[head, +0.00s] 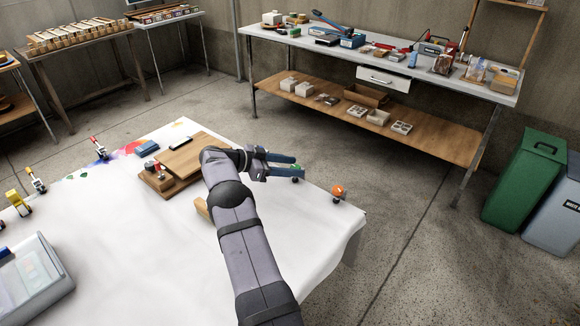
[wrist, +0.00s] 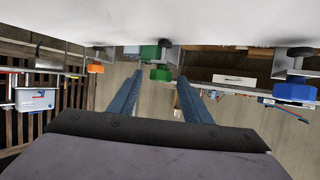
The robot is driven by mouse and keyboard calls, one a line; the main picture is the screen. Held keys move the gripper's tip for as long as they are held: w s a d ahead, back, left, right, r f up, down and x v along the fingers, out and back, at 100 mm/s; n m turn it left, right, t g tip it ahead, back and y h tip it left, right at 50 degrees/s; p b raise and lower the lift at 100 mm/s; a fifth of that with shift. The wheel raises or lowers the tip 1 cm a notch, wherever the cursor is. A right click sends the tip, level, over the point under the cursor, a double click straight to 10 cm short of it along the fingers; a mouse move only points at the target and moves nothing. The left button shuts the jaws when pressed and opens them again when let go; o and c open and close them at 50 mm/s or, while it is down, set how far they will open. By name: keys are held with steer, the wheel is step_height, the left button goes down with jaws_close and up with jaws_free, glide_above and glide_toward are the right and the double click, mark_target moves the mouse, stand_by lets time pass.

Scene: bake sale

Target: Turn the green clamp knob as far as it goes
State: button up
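The green clamp knob (head: 295,180) shows at the edge of the white-covered table in the head view, partly hidden by my gripper. In the wrist view the green knob (wrist: 160,74) appears between the tips of my two blue fingers, with a gap on either side. My gripper (wrist: 160,76) is open with nothing held. In the head view my gripper (head: 298,166) reaches over the table edge at the knob. I cannot tell how deep the knob lies between the fingers.
An orange knob (head: 338,190) sits on the table edge to the right; it also shows in the wrist view (wrist: 95,68). A blue knob (wrist: 295,92) is at the right of the wrist view. A wooden board (head: 186,153) lies left of my gripper.

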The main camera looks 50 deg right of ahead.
steer(key=v, duration=0.7)
steer(key=shift+b, duration=0.4)
steer(key=shift+a+r, duration=0.1)
